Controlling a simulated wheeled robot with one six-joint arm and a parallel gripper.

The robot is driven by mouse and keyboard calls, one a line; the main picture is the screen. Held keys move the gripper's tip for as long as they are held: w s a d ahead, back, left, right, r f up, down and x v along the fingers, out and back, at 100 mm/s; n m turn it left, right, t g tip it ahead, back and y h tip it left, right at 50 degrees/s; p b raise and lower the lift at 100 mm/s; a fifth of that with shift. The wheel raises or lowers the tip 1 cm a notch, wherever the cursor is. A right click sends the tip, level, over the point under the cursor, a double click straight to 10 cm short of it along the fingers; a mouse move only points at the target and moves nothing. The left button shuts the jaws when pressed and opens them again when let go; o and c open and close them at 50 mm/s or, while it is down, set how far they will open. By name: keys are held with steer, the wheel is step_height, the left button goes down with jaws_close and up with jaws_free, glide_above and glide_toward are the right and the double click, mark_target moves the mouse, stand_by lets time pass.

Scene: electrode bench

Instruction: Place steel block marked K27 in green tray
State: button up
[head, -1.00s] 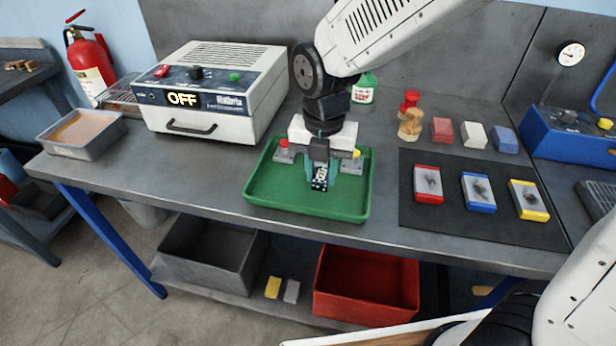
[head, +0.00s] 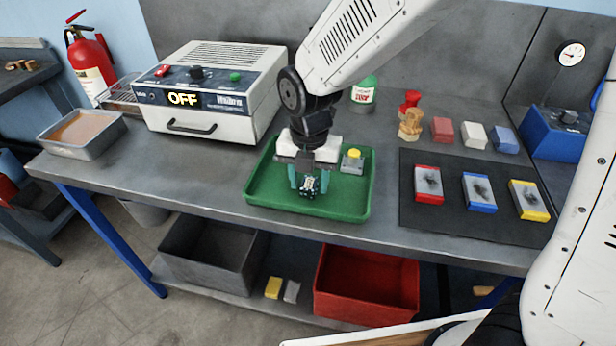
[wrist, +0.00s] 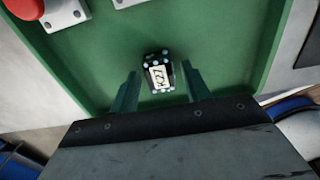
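The steel block (wrist: 158,73), dark with pale dots around a white label, is inside the green tray (wrist: 225,50). The label's characters are too blurred to read surely. In the head view the block (head: 309,186) sits between my gripper's teal fingers, over the front-middle of the tray (head: 348,207). My gripper (head: 308,182) points down into the tray. In the wrist view its fingers (wrist: 160,88) stand apart, with a gap on each side of the block. Whether the block's underside rests on the tray floor is hard to tell.
In the tray, a steel piece with a yellow knob (head: 353,160) stands right of my gripper. A red-knobbed piece (wrist: 25,8) shows in the wrist view. The oven (head: 210,90) is left. A dark mat (head: 450,215) with several coloured blocks is right.

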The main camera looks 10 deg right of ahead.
mark_target(309, 184)
step_height(309, 184, up, 12)
steer(key=shift+r, duration=0.2)
stand_by(0.5)
steer(key=s+d+r+m, duration=0.1)
steer(key=s+d+m, duration=0.8)
steer(key=m, duration=0.7)
steer(key=s+d+r+m+t, duration=0.1)
steer(key=s+d+r+m, duration=0.1)
steer(key=s+d+m, duration=0.8)
steer(key=d+m, duration=0.1)
steer(key=m, duration=0.5)
steer(key=shift+s+d+r, duration=0.15)
steer(key=shift+d, duration=0.2)
steer(key=shift+c, duration=0.3)
